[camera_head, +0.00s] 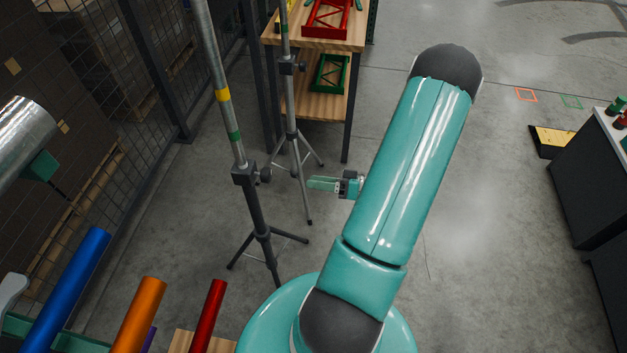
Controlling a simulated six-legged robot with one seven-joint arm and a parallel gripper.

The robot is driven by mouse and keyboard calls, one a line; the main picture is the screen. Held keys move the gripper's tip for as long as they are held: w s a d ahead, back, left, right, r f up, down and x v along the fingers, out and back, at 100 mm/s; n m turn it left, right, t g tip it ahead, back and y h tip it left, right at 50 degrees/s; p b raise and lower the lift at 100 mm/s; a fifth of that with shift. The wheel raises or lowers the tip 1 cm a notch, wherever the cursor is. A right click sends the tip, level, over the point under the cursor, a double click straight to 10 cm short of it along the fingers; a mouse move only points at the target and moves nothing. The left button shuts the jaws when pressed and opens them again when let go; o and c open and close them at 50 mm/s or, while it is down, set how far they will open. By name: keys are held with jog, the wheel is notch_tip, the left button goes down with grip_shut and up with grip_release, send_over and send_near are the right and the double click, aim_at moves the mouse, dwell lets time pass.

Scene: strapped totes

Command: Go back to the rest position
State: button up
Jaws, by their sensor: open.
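My teal arm rises from the bottom centre of the head view and leans up to the right, its dark elbow cap near the top. My gripper (314,184) shows left of the arm's upper link, with green fingers pointing left. Its wrist is partly hidden behind that link. The jaws are open, and nothing shows between them. In the picture the fingers lie beside a tripod stand (297,150); I cannot tell the gap in depth.
A nearer tripod pole (236,130) stands left of my gripper. A wooden shelf table (335,42) with red and green frames is behind. Blue (66,290), orange (139,315) and red (209,316) tubes stand front left. A dark counter (590,185) is right; floor between is clear.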

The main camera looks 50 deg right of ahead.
dwell(0.4)
jog(key=w+a+r+n+g, duration=0.2)
jog(key=a+r+g, duration=0.45)
jog(key=a, duration=0.25)
jog(key=w+a+r+n+g, duration=0.2)
jog(key=a+r+g, duration=0.4)
jog(key=a+g, duration=0.15)
jog(key=s+a+r+t+h, duration=0.2)
jog(key=a+r+h, duration=0.2)
jog(key=r, duration=0.3)
jog(key=s+a+r+m+t+h, duration=0.1)
jog(key=a+r+t+h, duration=0.1)
jog(key=a+r+h, duration=0.3)
notch_tip(320, 180, up, 3)
jog(key=shift+s+a+r, duration=0.15)
jog(key=shift+s+a, duration=0.2)
jog(key=shift+a, duration=0.75)
